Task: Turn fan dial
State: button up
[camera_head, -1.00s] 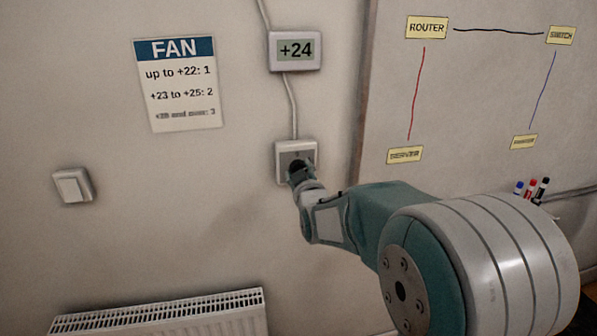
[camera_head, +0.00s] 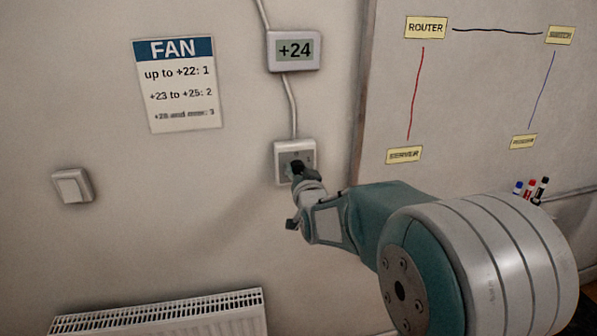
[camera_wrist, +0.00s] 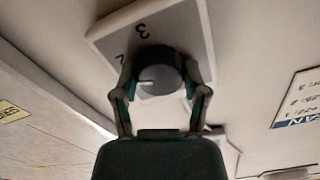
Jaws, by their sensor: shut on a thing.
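The fan dial (camera_wrist: 165,72) is a dark round knob on a light wall plate (camera_wrist: 100,38). In the wrist view its white mark points left, and the numerals 3 and 2 show upside down on the plate. My gripper (camera_wrist: 158,80) has one finger on each side of the knob and is shut on it. In the head view my gripper (camera_head: 298,172) covers most of the knob on the plate (camera_head: 283,150). A wall display (camera_head: 295,50) above reads +24. The FAN sign (camera_head: 178,85) lists up to +22: 1 and +23 to +25: 2; its last line is blurred, ending in 3.
A light switch (camera_head: 73,186) is on the wall to the left, and a radiator (camera_head: 160,315) is below. A whiteboard (camera_head: 480,100) with labels and lines is to the right, with markers (camera_head: 530,189) at its lower edge. A cable (camera_head: 291,105) joins display and plate.

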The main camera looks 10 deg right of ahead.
jog(key=shift+f+m, duration=0.45)
jog(key=shift+m, duration=0.05)
jog(key=o, duration=1.2)
jog(key=shift+a, duration=0.1)
jog(key=shift+c, duration=0.2)
jog(key=shift+r, duration=0.15)
jog(key=shift+r, duration=0.1)
jog(key=s, duration=1.2)
jog(key=shift+w, duration=0.1)
